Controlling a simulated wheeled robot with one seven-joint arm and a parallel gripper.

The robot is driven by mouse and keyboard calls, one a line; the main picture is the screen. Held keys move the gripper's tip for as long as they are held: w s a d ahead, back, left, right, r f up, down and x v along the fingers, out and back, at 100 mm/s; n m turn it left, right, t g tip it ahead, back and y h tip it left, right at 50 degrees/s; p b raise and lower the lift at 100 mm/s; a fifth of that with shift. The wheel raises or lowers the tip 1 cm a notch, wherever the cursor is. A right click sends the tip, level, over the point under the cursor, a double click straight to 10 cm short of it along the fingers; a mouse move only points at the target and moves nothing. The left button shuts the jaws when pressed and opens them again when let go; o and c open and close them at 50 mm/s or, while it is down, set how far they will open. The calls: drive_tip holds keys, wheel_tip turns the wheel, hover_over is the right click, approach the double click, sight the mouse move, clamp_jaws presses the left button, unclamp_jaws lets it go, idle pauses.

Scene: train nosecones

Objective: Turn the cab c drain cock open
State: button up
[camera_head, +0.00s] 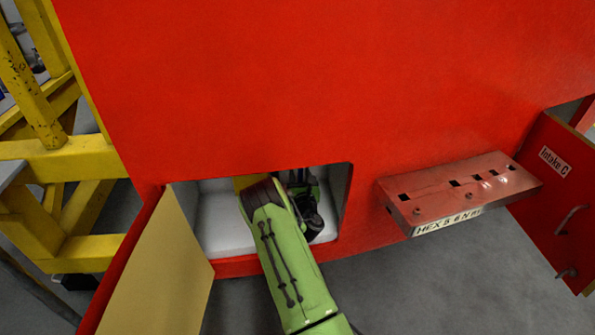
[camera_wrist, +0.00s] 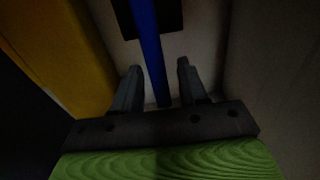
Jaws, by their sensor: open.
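A blue bar (camera_wrist: 148,35), which looks like the drain cock's handle, runs down the wrist view in front of a dark rectangular patch (camera_wrist: 168,18) on a pale wall. My gripper (camera_wrist: 160,65) is open, with one finger on each side of the bar in the picture. The fingers look apart from it; I cannot tell how deep the bar lies between them. In the head view my green arm reaches into an open white-lined compartment (camera_head: 215,228) in the red cab front (camera_head: 300,80). My arm hides the cock there, and no label for it is readable.
A yellow part (camera_wrist: 50,50) stands close on the left inside the compartment. The compartment's open door (camera_head: 165,270) hangs at left. A red ledge (camera_head: 455,190) with slots juts out at right. Beyond it is an open door marked "Intake C" (camera_head: 555,161). Yellow framework (camera_head: 70,160) stands at far left.

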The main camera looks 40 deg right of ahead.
clamp_jaws()
